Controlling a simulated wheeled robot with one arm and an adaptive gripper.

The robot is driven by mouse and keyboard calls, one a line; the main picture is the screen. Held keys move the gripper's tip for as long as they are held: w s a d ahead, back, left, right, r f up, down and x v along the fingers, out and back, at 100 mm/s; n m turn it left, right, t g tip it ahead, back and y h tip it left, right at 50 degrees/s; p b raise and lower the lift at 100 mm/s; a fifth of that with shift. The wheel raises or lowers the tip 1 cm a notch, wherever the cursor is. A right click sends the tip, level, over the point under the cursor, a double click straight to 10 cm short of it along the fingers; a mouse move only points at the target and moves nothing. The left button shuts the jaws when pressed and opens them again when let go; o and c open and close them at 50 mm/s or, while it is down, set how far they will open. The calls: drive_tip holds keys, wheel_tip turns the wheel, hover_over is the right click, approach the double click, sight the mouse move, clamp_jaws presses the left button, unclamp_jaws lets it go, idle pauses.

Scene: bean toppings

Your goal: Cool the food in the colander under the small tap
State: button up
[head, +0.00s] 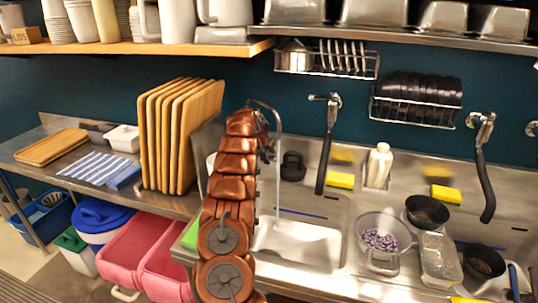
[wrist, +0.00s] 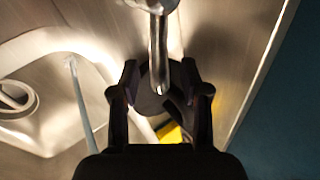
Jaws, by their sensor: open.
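The colander (head: 362,224), a pale bowl with purple beans (head: 381,240) in it, stands on the counter right of the sink basin (head: 300,243). The small tap (head: 279,118) is a thin curved spout over that basin, and a thin pale stream that looks like running water (head: 277,195) drops below it. My gripper (head: 268,150) is at the tap, away from the colander. In the wrist view my gripper (wrist: 160,92) is open, with a metal tap part (wrist: 157,50) between its fingers. I cannot tell whether they touch it. The colander is not in the wrist view.
A bottle (head: 379,166), yellow sponges (head: 340,180) and black-handled sprayers (head: 326,150) are behind the basin. A dark pan (head: 427,212) and clear container (head: 439,258) crowd the colander's right. Upright boards (head: 178,135) stand left of my arm.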

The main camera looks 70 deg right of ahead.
drive_tip(key=shift+d+f, duration=0.3)
drive_tip(key=shift+f, duration=0.25)
drive_tip(key=shift+c, duration=0.4)
clamp_jaws()
